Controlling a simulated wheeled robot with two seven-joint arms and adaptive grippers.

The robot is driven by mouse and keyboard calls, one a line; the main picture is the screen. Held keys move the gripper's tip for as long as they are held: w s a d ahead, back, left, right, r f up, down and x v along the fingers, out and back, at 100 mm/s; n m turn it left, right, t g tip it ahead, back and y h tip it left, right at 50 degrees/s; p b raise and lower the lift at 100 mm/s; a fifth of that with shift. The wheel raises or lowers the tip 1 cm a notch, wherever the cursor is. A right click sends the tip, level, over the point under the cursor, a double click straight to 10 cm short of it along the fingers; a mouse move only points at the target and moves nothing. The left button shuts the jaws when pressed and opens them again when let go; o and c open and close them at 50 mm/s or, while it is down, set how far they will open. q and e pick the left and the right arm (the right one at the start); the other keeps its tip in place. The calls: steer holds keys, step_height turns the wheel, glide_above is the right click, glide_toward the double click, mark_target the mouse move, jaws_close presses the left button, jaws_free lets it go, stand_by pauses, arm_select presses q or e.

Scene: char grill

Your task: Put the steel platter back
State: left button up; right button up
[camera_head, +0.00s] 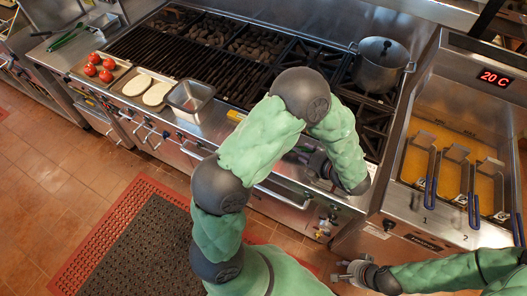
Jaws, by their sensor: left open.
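No flat steel platter is clearly seen. A small square steel pan (190,95) sits on the grill's front ledge, right of the bread tray; I cannot tell if it is the platter. My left gripper (311,166) is at the grill's front edge, right of centre, open, with its fingers small and partly hidden by the arm. I see nothing held in it. My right gripper (341,272) is low at the bottom centre, in front of the counter. Its fingers look apart and empty.
A tray of tomatoes (91,68) and a tray of pale bread (157,93) stand left of the pan. A lidded pot (380,66) sits on the burners. The fryer (463,117) with blue-handled baskets is at right. A dark mat (135,240) lies on the floor.

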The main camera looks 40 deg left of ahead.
arm_select(q)
steer(key=shift+b+x, duration=0.75)
steer(key=shift+x, duration=2.45)
steer(key=shift+s+f, duration=0.1)
steer(key=shift+c, duration=0.2)
jaws_close()
